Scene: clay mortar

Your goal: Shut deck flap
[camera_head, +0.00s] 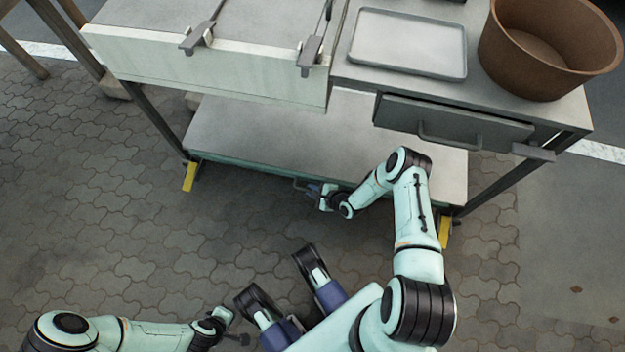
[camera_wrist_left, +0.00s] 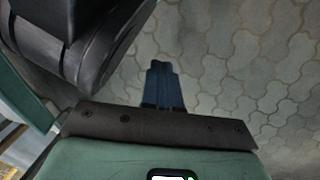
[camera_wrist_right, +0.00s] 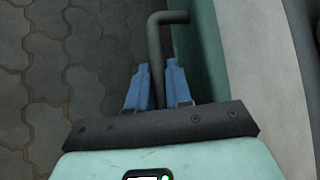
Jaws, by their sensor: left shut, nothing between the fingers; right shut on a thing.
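My right gripper (camera_head: 312,191) is at the front edge of the low grey deck (camera_head: 240,135) under the workbench. In the right wrist view its blue fingers (camera_wrist_right: 158,88) are on either side of a grey bar handle (camera_wrist_right: 156,45), shut on it. The handle bends toward a green face (camera_wrist_right: 196,40) along the deck's edge. I cannot tell where the flap ends and the rest of the deck begins. My left gripper (camera_head: 242,339) is low at the front, far from the deck. In the left wrist view its blue fingers (camera_wrist_left: 163,84) are together and empty over the paving.
The workbench above holds a brown tub (camera_head: 550,50) and a grey tray (camera_head: 408,45). A drawer (camera_head: 455,125) with its own handle is below the tray. Yellow feet (camera_head: 190,176) stand at the deck's corners. Paving to the left is clear.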

